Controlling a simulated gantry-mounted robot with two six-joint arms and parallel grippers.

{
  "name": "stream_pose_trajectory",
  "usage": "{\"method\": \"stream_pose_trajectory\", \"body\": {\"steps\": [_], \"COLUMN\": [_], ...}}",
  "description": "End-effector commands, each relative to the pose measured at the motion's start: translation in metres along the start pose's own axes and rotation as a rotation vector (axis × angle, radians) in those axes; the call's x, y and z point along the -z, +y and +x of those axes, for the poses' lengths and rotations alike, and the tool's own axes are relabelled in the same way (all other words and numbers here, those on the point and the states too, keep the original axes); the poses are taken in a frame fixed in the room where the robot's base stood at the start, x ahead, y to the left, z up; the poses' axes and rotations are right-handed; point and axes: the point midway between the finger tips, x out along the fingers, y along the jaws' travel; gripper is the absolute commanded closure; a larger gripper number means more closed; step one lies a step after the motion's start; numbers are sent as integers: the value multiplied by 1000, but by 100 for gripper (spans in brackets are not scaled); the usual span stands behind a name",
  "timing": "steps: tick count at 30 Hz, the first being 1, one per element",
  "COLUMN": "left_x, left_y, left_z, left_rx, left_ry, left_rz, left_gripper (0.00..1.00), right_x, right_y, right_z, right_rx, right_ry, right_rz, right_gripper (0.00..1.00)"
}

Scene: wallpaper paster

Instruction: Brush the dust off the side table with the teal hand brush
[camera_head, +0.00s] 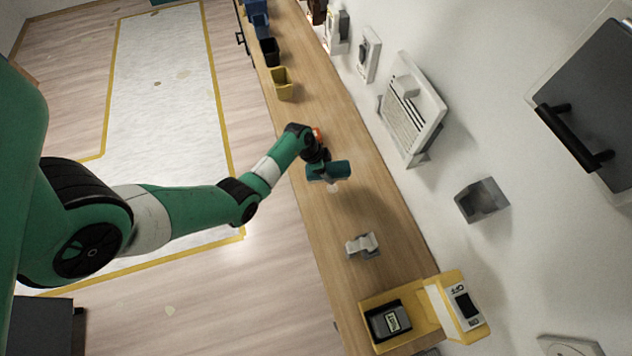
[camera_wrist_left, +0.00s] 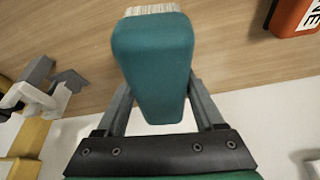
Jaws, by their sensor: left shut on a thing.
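The teal hand brush (camera_head: 338,170) is held over the middle of the long wooden side table (camera_head: 325,235). My left gripper (camera_head: 318,162) is shut on it. In the left wrist view the brush (camera_wrist_left: 152,65) sits between the two grey fingers, with its pale bristles (camera_wrist_left: 152,9) toward the wooden top. I cannot tell whether the bristles touch the wood. I cannot clearly make out dust on the table. My right gripper is not in view.
A grey-white holder (camera_head: 362,246) and a yellow device (camera_head: 405,312) stand toward the near end. Yellow (camera_head: 282,84) and black (camera_head: 269,52) bins stand farther along. An orange box (camera_wrist_left: 295,12) is close by in the wrist view. The wall runs along the right.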

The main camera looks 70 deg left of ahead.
Motion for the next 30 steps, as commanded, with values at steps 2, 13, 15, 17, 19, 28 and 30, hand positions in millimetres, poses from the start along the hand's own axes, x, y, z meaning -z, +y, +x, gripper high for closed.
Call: {"method": "stream_pose_trajectory", "body": {"steps": [2,13,15,17,19,28,30], "left_x": [9,15,15,15,16,-1,-4], "left_y": [-17,-27,-27,-27,-27,-27,-27], "left_z": [2,0,-1,-2,-3,35,44], "left_rx": [7,6,6,5,6,5,5], "left_ry": [3,0,0,-1,0,-1,-2], "left_rz": [-6,-14,-14,-14,-14,-14,-14], "left_gripper": [88,88,88,88,88,88,88], "right_x": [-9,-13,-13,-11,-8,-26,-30], "right_y": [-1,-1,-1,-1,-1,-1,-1], "right_z": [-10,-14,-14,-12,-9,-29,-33], "right_rx": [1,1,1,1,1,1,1], "right_ry": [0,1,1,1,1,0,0], "right_rz": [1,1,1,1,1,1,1], "right_gripper": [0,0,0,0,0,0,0]}}
